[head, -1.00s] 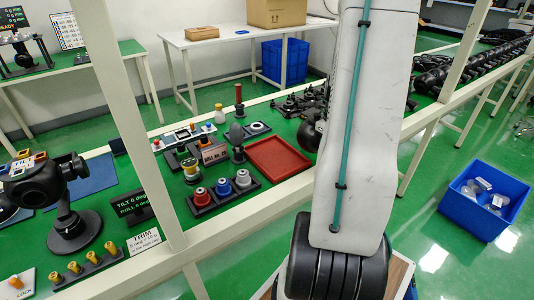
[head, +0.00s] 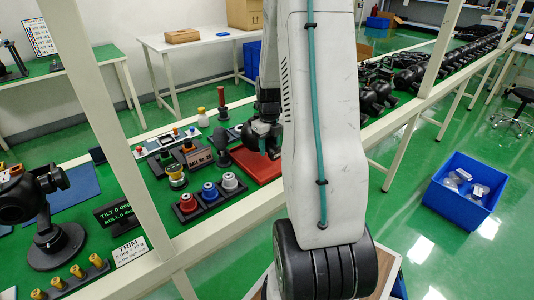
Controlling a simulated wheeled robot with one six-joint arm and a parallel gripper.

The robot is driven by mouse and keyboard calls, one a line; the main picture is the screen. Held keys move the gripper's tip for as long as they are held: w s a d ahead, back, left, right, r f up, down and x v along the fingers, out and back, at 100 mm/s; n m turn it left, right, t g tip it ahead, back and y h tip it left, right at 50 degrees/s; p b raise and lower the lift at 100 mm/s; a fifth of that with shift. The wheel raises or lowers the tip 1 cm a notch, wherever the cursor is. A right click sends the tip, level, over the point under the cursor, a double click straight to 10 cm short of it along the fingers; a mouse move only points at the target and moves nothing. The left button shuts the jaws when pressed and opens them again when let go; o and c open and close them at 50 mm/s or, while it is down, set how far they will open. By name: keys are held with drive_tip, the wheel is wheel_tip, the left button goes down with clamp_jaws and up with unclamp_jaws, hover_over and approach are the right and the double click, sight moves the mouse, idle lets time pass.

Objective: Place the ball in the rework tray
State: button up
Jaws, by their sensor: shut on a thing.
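The red tray (head: 246,165) lies on the green bench, and my arm covers its right part. My gripper (head: 267,118) shows as a dark shape left of my white arm link, over the tray's far part. It is shut on a dark round ball (head: 257,131). The gripper's fingers are hard to tell from the ball. I cannot tell whether the ball touches the tray floor or hangs just above it.
A holder with red, blue and white knobs (head: 211,198) stands left of the tray. A dark joystick-like part (head: 221,142) and a red-brown post (head: 222,103) stand close by. A frame post (head: 105,115) crosses the left. A blue bin (head: 462,190) sits on the floor at right.

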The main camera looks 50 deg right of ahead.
drive_tip(key=shift+w+a, duration=0.2)
drive_tip(key=shift+w, duration=0.2)
drive_tip(key=shift+f, duration=1.75)
drive_tip(key=shift+f, duration=0.1)
drive_tip(key=o, duration=1.3)
